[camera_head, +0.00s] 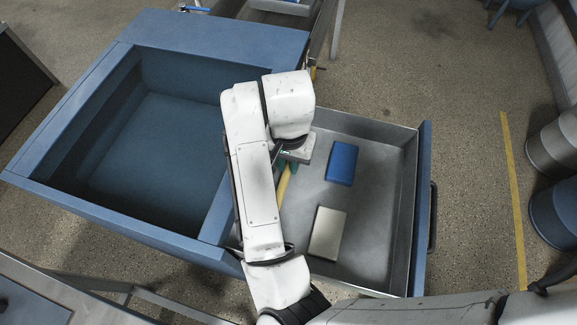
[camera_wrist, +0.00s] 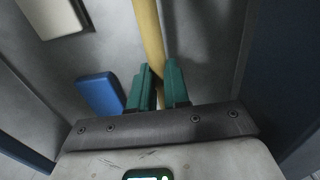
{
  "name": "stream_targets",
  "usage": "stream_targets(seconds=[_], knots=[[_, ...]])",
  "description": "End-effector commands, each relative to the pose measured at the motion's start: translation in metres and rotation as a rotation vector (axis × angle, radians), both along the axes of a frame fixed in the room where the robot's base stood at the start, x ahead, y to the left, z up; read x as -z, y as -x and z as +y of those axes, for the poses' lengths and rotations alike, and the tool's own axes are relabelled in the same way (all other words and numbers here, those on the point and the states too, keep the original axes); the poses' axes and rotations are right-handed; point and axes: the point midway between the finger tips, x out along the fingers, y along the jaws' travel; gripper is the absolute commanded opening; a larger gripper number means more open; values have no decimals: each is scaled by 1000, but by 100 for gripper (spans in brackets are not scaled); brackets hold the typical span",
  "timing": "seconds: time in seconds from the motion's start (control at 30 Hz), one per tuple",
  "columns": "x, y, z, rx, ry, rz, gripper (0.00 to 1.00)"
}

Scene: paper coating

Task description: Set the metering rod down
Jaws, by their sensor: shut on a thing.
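The metering rod (camera_head: 284,183) is a tan-yellow cylinder over the open grey drawer, partly hidden under my arm in the head view. In the wrist view the rod (camera_wrist: 149,36) runs from the top edge down between the green fingers. My gripper (camera_wrist: 160,84) is shut on it, one finger on each side; in the head view my gripper (camera_head: 287,165) points down inside the drawer near its left side. The open drawer (camera_head: 378,215) has a bare grey floor around the rod. I cannot tell whether the rod touches the floor.
A blue block (camera_head: 341,163) and an off-white block (camera_head: 327,232) lie in the drawer to the right of the rod. The drawer's walls and blue front (camera_head: 422,200) enclose this space. A deep blue open bin (camera_head: 165,150) stands to the left.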

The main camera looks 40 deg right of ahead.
Motion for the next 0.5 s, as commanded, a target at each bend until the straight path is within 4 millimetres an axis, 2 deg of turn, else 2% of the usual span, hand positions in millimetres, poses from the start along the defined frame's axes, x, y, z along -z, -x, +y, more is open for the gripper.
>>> stream_targets(seconds=[0.23, 0.4, 0.5], knots=[[17, -12, -9, 3, -1, 2, 0], [39, -11, -7, -1, -2, 1, 0], [45, -11, -7, -1, -2, -1, 0]])
